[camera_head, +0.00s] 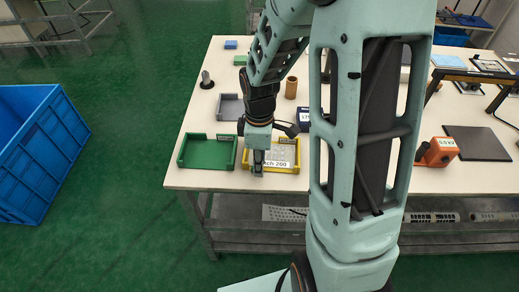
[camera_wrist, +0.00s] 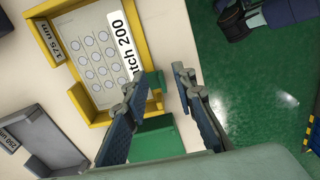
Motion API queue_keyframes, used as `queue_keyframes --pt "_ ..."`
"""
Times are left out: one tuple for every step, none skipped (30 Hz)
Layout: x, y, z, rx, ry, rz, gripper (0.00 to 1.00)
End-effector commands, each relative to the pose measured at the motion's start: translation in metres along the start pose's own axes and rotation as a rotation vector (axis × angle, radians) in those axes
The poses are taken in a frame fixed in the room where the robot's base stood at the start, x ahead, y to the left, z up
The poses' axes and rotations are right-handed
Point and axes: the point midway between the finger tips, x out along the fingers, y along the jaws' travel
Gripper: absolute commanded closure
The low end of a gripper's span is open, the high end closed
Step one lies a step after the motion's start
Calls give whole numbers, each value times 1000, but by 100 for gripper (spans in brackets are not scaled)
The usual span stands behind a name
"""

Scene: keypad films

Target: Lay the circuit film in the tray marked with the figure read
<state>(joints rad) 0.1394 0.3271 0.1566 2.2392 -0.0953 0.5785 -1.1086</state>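The circuit film (camera_head: 283,156) is a pale sheet with rows of circles and a strip partly reading "tch 200". It lies inside the yellow tray (camera_head: 302,157). In the wrist view the film (camera_wrist: 88,62) sits within the yellow walls (camera_wrist: 144,28), and this tray's label reads 175 um. The green tray (camera_head: 182,153) stands to its left and the grey tray (camera_head: 222,106) behind; the grey one (camera_wrist: 62,150) is labelled 250 um. My gripper (camera_head: 258,168) is over the yellow tray's front left corner. Its fingers (camera_wrist: 162,78) are apart with nothing between them.
An orange device (camera_head: 440,151) with a small, illegible display stands at the right beside a dark plate (camera_head: 477,143). A dark blue labelled item (camera_head: 304,118), a brown cylinder (camera_head: 291,87) and a dark post (camera_head: 206,80) stand farther back. The table's front edge is close.

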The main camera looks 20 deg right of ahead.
Motion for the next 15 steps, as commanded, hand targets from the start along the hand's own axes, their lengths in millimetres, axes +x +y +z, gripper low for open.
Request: queue_keyframes --pt "-9 2 0 1 2 6 75" --pt "-14 2 0 1 2 6 75" --pt "-21 2 0 2 2 7 75" --pt "-27 2 0 3 2 6 75" --pt "-34 2 0 3 3 7 75" --pt "-42 2 0 2 2 7 75" --pt "-49 2 0 1 2 7 75" --pt "-55 1 0 1 2 7 75" --pt "-64 2 0 1 2 8 75" --pt "-70 1 0 2 2 6 75" --pt "-76 1 0 2 2 6 75" --pt "-82 1 0 2 2 5 75" --pt "-87 1 0 1 2 5 75" --pt "-91 1 0 1 1 5 75" --pt "-96 1 0 1 1 3 75"
